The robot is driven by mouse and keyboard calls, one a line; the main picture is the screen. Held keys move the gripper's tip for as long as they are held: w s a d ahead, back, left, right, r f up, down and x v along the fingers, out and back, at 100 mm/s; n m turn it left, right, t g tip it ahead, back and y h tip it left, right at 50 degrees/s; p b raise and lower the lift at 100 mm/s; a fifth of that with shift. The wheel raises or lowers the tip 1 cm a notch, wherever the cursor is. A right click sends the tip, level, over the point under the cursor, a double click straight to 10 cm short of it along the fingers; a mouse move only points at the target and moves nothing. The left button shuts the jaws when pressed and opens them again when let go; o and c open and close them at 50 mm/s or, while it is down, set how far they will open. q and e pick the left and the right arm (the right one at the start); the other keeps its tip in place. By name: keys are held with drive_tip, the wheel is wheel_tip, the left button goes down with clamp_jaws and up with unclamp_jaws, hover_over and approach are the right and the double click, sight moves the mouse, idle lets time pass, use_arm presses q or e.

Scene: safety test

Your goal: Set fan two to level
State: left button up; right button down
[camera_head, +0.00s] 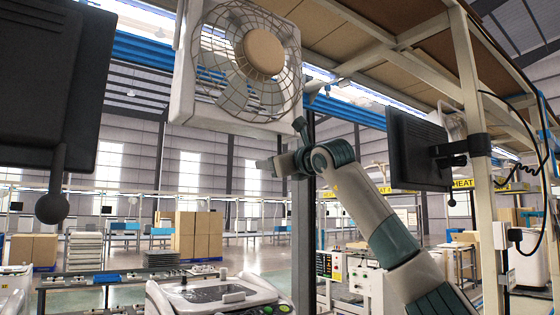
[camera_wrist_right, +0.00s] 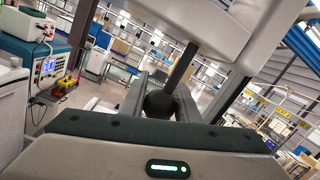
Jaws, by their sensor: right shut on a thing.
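A white fan (camera_head: 247,62) with a wire grille and tan hub hangs high at upper middle in the head view, its housing slanted in the picture. My right gripper (camera_head: 266,164) is just below it. In the right wrist view, my right gripper (camera_wrist_right: 162,88) is shut on a dark ball handle (camera_wrist_right: 160,105). A dark rod rises from the ball toward a pale housing (camera_wrist_right: 215,25). In the head view the held ball is not clear. My left gripper is not in view. No label shows which fan is number two.
A dark panel (camera_head: 45,75) with a hanging ball handle (camera_head: 52,208) is close at left. Another dark panel (camera_head: 417,150) hangs on a post (camera_head: 474,150) at right. A beam frame (camera_head: 400,38) runs overhead. A white machine (camera_head: 215,298) stands below.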

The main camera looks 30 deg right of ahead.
drive_tip(key=shift+s+d+r, duration=0.1)
drive_tip(key=shift+r, duration=0.7)
drive_tip(key=c, duration=1.4)
unclamp_jaws()
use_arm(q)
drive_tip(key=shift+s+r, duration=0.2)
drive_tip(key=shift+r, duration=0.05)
use_arm(e)
drive_tip(key=shift+o, duration=0.2)
drive_tip(key=shift+f, duration=0.15)
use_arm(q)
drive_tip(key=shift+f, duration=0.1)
use_arm(e)
drive_tip(key=shift+f, duration=0.2)
